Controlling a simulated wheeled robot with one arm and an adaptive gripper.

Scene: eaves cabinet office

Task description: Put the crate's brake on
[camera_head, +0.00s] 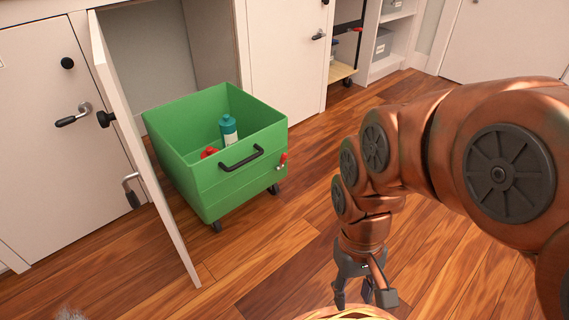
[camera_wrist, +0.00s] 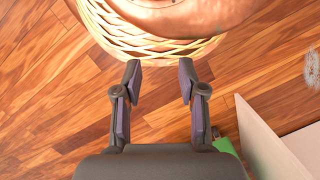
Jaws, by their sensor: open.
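The green crate (camera_head: 228,183) stands on small dark casters, partly out of an open cabinet bay. Its front face has a black bar handle (camera_head: 241,158). A small red-tipped lever (camera_head: 283,160), which looks like the brake, sits at the right of that face with its red end pointing up. My gripper (camera_head: 366,296) is open and empty, pointing down, to the right of and nearer than the crate, apart from it. The fingers also show spread in the wrist view (camera_wrist: 160,76). A green corner of the crate shows low in that view (camera_wrist: 226,147).
A teal bottle (camera_head: 228,130) and a red item (camera_head: 209,152) are inside the crate. The open cabinet door (camera_head: 145,150) stands along the crate's left side. A woven basket rim (camera_wrist: 150,43) is close to my gripper. Wood floor is clear right of the crate.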

